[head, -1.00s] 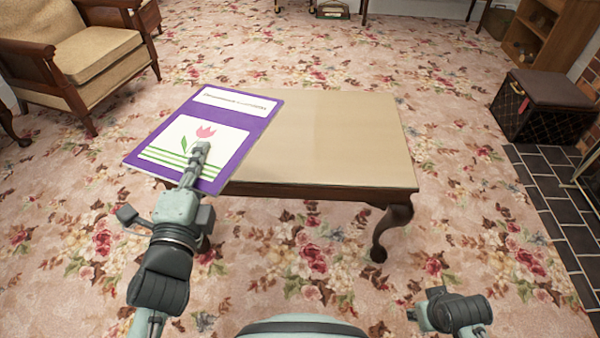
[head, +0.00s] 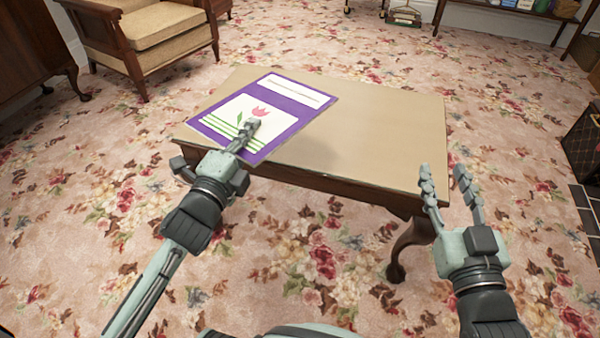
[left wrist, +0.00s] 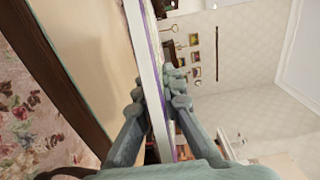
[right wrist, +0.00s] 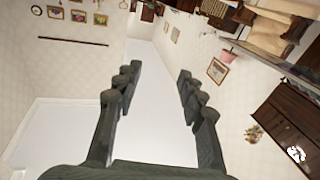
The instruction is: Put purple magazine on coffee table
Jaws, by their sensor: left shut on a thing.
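The purple magazine (head: 290,114), with a pink tulip on its cover, lies roughly flat over the left part of the coffee table (head: 375,130). My left gripper (head: 252,125) is shut on its near edge. In the left wrist view the magazine (left wrist: 152,80) is edge-on between the fingers (left wrist: 158,105), with the tan tabletop (left wrist: 95,45) beside it. I cannot tell whether the magazine touches the tabletop. My right gripper (head: 445,175) is open and empty by the table's near right corner; its spread fingers also show in the right wrist view (right wrist: 155,85).
The right half of the tabletop is bare. An armchair (head: 155,25) stands behind at the left, and a dark quilted box (head: 583,135) is at the right edge. Floral carpet (head: 320,245) surrounds the table.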

